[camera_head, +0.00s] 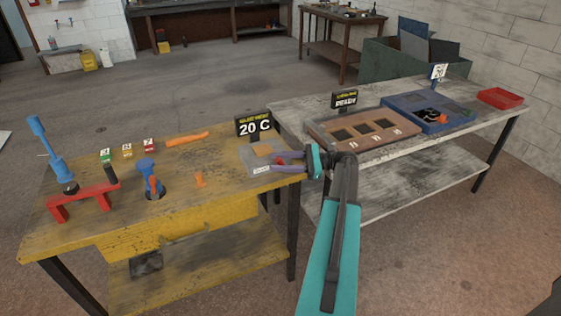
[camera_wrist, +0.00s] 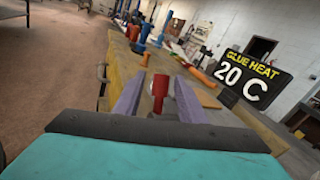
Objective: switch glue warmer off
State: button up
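The glue warmer (camera_head: 258,170) is a grey unit with an orange-brown top at the right end of the yellow bench. Its black sign (camera_head: 254,126) reads 20 C; in the wrist view the sign (camera_wrist: 245,78) reads GLUE HEAT 20 C. A red switch-like part (camera_wrist: 158,88) stands at the warmer, also seen in the head view (camera_head: 280,160). My gripper (camera_wrist: 157,93) has its two purple fingers apart, one on each side of the red part, with gaps visible. In the head view my gripper (camera_head: 288,162) reaches in from the right and partly covers the warmer.
The yellow bench (camera_head: 215,205) also bears a red stand (camera_head: 84,197), a blue clamp-like tool (camera_head: 150,178), an orange handle (camera_head: 187,139) and small labelled blocks. A grey table (camera_head: 290,112) at the right bears a brown tray (camera_head: 330,137), a blue tray and a red bin (camera_head: 500,97).

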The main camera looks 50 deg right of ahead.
grip_shut()
jog(key=shift+a, duration=0.1)
jog(key=shift+a+p, duration=0.1)
jog(key=shift+p, duration=0.3)
jog(key=shift+w+a+f+n+g+h, duration=0.1)
jog(key=shift+f+n+g+h, duration=0.2)
jog(key=shift+g+h, duration=0.3)
grip_release()
